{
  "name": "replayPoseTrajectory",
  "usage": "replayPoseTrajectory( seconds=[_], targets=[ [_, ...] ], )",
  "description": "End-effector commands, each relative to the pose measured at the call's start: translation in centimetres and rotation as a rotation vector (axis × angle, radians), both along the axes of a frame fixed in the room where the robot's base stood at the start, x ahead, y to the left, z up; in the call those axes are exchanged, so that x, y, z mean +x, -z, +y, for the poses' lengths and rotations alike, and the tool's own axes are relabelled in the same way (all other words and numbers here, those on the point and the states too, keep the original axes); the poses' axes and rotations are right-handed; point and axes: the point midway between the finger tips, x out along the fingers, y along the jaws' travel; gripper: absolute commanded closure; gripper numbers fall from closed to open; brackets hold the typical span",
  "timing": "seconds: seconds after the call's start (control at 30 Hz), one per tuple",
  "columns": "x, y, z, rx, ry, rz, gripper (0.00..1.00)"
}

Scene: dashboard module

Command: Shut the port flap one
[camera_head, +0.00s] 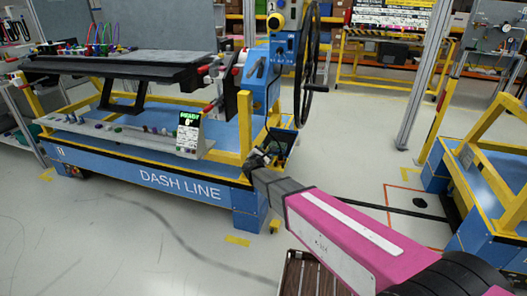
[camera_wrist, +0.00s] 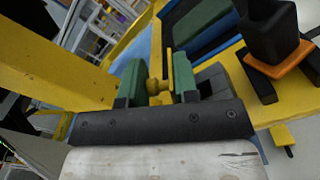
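My gripper (camera_head: 258,160) is at the right end of the blue and yellow DASH LINE cart (camera_head: 180,182), close beside a yellow post. In the wrist view, my gripper (camera_wrist: 158,85) shows two green-padded fingers standing apart. A small yellow knob-like part (camera_wrist: 155,86) and a thin yellow upright plate (camera_wrist: 170,68) lie between or just beyond them. I cannot tell whether the fingers touch these parts. I cannot make out for certain which part is port flap one; no label for it is readable in either view.
A yellow beam (camera_wrist: 50,65) runs close on the left of the wrist view. A black box with an orange rim (camera_wrist: 275,38) stands at its right. A large black handwheel (camera_head: 308,62) rises above the cart's right end. The floor (camera_head: 345,150) right of the cart is mostly open.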

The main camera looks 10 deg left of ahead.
Motion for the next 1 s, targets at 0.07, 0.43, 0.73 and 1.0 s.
replayPoseTrajectory(
  seconds=[0.07,0.43,0.73,1.0],
  targets=[
    [0.0,0.0,0.0,0.004,-0.001,-0.001,0.96],
    [-0.1,0.5,-1.2,0.266,-0.002,-0.022,0.96],
    [-0.1,1.2,-2.0,0.473,-0.001,-0.039,0.96],
    [-0.1,1.3,-2.0,0.495,-0.002,-0.041,0.96]
  ],
)
